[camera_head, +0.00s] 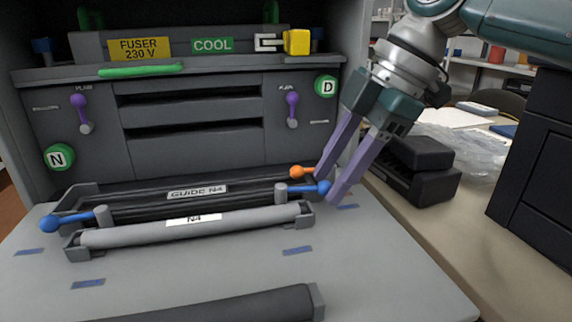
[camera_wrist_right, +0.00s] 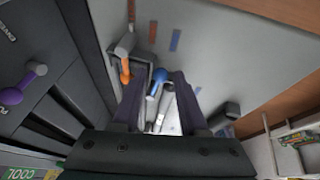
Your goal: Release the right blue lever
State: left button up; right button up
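The right blue lever (camera_head: 308,189) lies at the right end of the guide, its round knob pointing right. It also shows in the wrist view (camera_wrist_right: 157,80). My right gripper (camera_head: 327,188) reaches down from the upper right with its two purple fingers apart. The fingers sit on either side of the blue knob; I cannot tell whether they touch it. In the wrist view the lever shows between the fingertips (camera_wrist_right: 157,92). An orange lever (camera_head: 301,172) is just behind, outside the fingers; it shows in the wrist view (camera_wrist_right: 124,65). My left gripper is out of view.
A left blue lever (camera_head: 68,219) lies at the guide's other end. The grey N4 roller (camera_head: 250,219) lies in front of the black GUIDE N4 part (camera_head: 150,200). A dark bar (camera_head: 230,305) lies nearer. Black boxes (camera_head: 412,170) stand right of the tray.

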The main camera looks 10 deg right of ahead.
jog(key=shift+o, duration=0.7)
jog(key=p+v, duration=0.1)
jog(key=v, duration=0.9)
